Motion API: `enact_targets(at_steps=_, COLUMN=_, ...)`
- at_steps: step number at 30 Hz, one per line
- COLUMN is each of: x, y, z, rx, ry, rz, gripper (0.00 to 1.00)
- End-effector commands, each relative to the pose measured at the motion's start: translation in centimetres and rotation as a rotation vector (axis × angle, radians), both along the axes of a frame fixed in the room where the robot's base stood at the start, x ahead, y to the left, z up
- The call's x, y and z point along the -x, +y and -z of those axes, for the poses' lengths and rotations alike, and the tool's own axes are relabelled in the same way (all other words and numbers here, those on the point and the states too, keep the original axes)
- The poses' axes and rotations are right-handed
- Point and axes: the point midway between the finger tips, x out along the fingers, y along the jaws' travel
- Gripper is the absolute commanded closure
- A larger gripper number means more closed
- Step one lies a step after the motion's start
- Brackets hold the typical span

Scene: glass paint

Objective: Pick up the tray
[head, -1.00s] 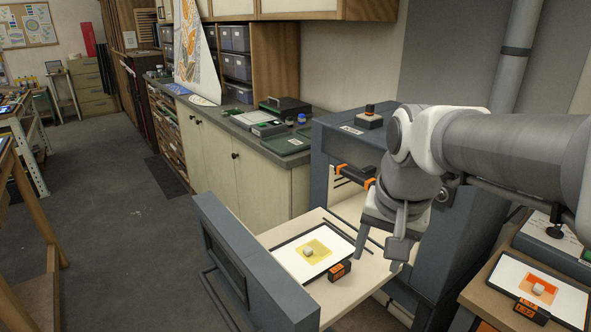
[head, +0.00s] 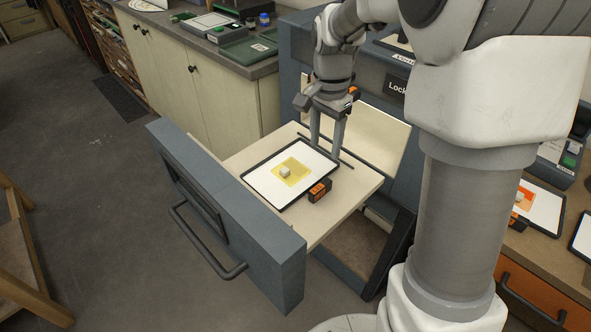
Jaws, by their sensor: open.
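The tray (head: 263,170) is a white panel with a dark rim and a yellow square holding a small pale block (head: 285,173). It lies flat on the pale board of a pulled-out drawer (head: 341,189). An orange and black tag block (head: 319,190) is at its right front edge. My gripper (head: 327,148) points down at the tray's far right edge. Its two fingers are apart, with nothing seen between them. Whether the fingers touch the rim or the board I cannot tell.
The drawer's blue-grey front (head: 225,205) with its bar handle (head: 205,245) stands left of the tray. A counter with a green case (head: 250,50) is behind. Another white tray with an orange square (head: 541,208) lies at right. Open floor is at left.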

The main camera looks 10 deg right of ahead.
Motion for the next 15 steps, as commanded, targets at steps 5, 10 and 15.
enact_targets(at_steps=5, x=0.1, y=0.0, z=4.2, rx=0.0, ry=0.005, rz=-0.001, gripper=0.4)
enact_targets(at_steps=10, x=0.1, y=0.0, z=7.0, rx=0.0, ry=0.004, rz=-0.001, gripper=0.4)
enact_targets(at_steps=15, x=0.1, y=0.0, z=8.0, rx=0.0, ry=0.0, rz=-0.001, gripper=0.4)
